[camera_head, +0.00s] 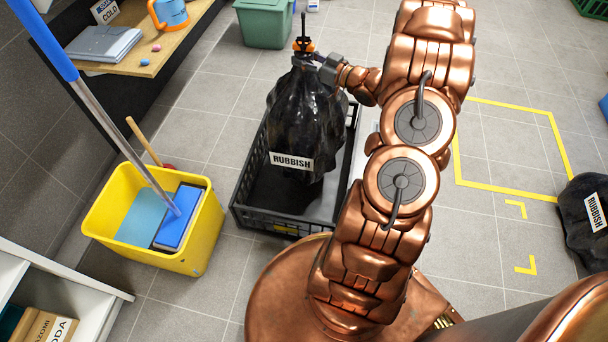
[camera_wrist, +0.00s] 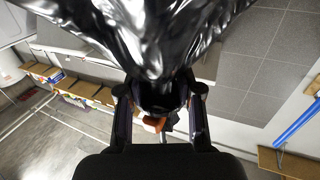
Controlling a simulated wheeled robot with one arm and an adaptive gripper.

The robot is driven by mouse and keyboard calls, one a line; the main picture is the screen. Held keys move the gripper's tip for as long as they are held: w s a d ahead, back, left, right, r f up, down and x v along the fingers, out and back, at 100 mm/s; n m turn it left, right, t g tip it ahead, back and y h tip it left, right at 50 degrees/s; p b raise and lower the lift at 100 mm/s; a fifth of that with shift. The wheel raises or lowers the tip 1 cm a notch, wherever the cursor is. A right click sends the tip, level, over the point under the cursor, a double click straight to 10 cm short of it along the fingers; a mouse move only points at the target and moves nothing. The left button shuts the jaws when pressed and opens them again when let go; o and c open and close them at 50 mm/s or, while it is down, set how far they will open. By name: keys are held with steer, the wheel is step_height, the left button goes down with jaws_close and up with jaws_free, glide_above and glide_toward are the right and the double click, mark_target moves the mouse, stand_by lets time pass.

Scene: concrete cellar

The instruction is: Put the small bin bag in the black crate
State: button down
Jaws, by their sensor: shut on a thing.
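A shiny black bin bag (camera_head: 305,115) with a white RUBBISH label hangs upright over the black crate (camera_head: 240,218). My gripper (camera_head: 322,64) is shut on its gathered neck, near an orange tie. The bag hides the crate's far part; I cannot tell whether its bottom is above the crate floor or touching it. In the wrist view the bag (camera_wrist: 150,35) fills the top, and my gripper's fingers (camera_wrist: 160,100) close around its neck. Another black RUBBISH bag (camera_head: 580,225) lies on the floor at the right edge; its far side is cut off.
A yellow bucket (camera_head: 110,215) with a blue-handled mop stands left of the crate. A green bin (camera_head: 265,22) stands behind it. A wooden shelf (camera_head: 180,45) with a mug is at upper left. Yellow tape (camera_head: 508,193) marks clear floor on the right.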

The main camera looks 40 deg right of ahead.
mark_target(305, 93)
steer(key=shift+s+f+b, duration=0.25)
steer(key=shift+f+b, duration=0.1)
steer(key=shift+f, duration=0.9)
steer(key=shift+f+b, duration=1.75)
steer(key=shift+f, duration=3.2)
steer(key=c, duration=0.8)
jaws_free()
steer(key=shift+f, duration=0.1)
steer(key=shift+o, duration=0.2)
